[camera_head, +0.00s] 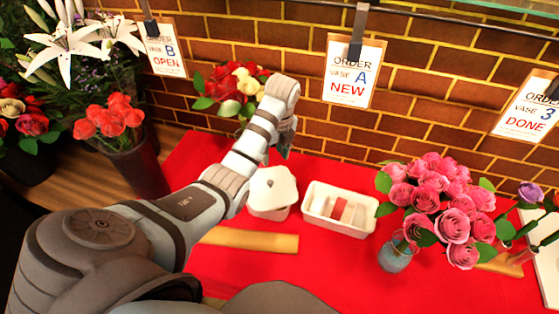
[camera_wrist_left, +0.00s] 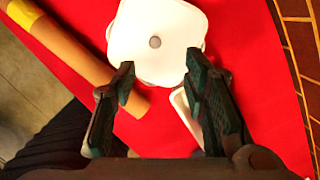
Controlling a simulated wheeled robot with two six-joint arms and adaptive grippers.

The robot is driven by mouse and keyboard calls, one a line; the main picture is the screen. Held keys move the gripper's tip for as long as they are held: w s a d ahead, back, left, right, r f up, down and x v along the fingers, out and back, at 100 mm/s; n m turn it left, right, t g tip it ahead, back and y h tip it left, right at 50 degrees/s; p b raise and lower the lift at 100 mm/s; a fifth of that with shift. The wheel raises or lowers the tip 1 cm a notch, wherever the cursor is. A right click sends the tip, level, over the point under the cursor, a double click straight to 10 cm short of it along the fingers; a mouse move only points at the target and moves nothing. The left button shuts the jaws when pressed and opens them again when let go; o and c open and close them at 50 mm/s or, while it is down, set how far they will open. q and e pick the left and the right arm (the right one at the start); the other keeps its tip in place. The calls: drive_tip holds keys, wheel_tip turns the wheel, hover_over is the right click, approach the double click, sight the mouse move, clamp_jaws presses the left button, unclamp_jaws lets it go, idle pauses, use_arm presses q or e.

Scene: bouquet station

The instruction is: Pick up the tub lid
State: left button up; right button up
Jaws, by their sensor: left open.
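The tub lid (camera_head: 274,186) is white, with rounded corners and a small grey knob in its middle. It sits on a white tub (camera_head: 268,214) on the red cloth. In the left wrist view the lid (camera_wrist_left: 157,40) lies just beyond my fingertips, with its knob a little above the gap between them. My left gripper (camera_wrist_left: 157,78) is open and empty. In the head view my left gripper (camera_head: 284,146) is above and behind the lid, partly hidden by its own wrist. My right gripper is not in view.
An open white container (camera_head: 340,212) with red and pale items stands right of the tub. A tan roll (camera_head: 250,240) lies in front. A vase of pink roses (camera_head: 396,254) stands at the right, and red and cream flowers (camera_head: 232,85) stand behind my left arm.

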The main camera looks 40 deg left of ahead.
use_arm(q)
drive_tip(key=b, duration=0.1)
hover_over(270, 182)
drive_tip(key=f, duration=0.7)
drive_tip(key=shift+s+d+f, duration=0.15)
drive_tip(key=shift+s+d, duration=0.05)
drive_tip(key=shift+d, duration=0.2)
drive_tip(key=f, duration=0.2)
drive_tip(key=f+b, duration=0.1)
drive_tip(key=f, duration=0.3)
drive_tip(key=shift+w+a+b, duration=0.3)
drive_tip(key=shift+b, duration=0.05)
drive_tip(key=shift+s+r, duration=0.1)
drive_tip(key=shift+s, duration=0.05)
drive_tip(key=shift+c, duration=0.4)
clamp_jaws()
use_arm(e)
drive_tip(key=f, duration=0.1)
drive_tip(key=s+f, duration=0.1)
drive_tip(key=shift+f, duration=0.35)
